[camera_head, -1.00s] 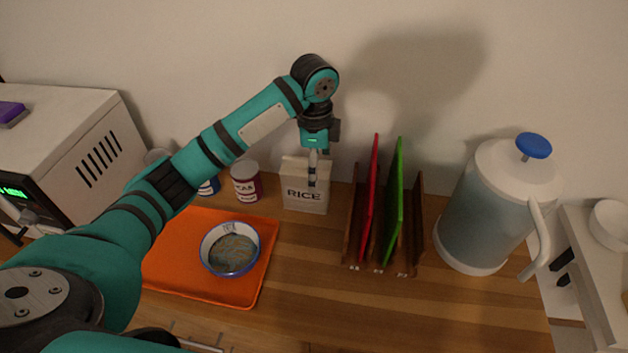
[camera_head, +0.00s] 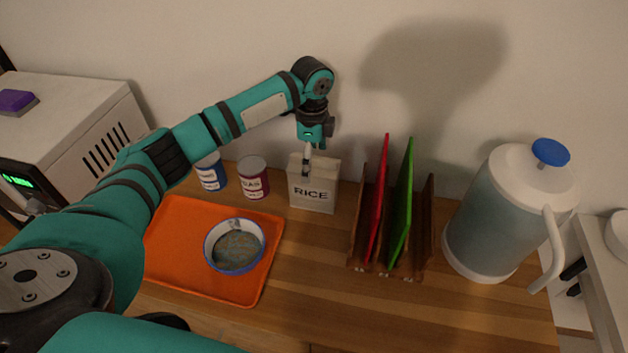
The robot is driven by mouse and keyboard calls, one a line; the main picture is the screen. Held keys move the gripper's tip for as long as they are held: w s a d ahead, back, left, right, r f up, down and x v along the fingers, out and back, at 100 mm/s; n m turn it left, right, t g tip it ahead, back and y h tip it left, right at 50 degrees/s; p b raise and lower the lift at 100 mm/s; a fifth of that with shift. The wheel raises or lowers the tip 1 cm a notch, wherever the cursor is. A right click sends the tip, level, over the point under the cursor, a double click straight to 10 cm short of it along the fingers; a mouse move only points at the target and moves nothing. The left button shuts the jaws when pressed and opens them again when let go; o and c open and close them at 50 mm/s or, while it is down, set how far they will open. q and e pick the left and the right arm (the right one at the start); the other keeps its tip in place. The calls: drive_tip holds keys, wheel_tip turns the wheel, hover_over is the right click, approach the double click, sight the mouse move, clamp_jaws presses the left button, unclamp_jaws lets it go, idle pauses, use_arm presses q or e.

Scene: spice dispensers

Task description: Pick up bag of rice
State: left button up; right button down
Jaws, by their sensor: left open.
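The bag of rice (camera_head: 312,194) is a pale, box-shaped bag marked RICE. It stands upright on the wooden counter near the wall, in the middle of the head view. My left gripper (camera_head: 307,165) hangs from above with its fingers pointing down at the top of the bag. It is open, and part of the fingers overlaps the bag's upper edge in the picture. I cannot tell whether the fingers touch the bag. My right gripper is not in view.
Two cans, one blue (camera_head: 211,172) and one dark red (camera_head: 253,178), stand left of the bag. An orange tray (camera_head: 172,260) holds a bowl (camera_head: 234,247).

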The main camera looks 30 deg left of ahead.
use_arm(q)
drive_tip(key=f, duration=0.2)
drive_tip(key=f+p, duration=0.1)
drive_tip(key=f, duration=0.2)
drive_tip(key=shift+s+d+f+p, duration=0.25)
drive_tip(key=shift+d+f+p, duration=0.1)
drive_tip(key=shift+f, duration=0.05)
drive_tip(key=c, duration=1.5)
drive_tip(key=shift+w+r, duration=0.15)
drive_tip(key=shift+c, duration=0.9)
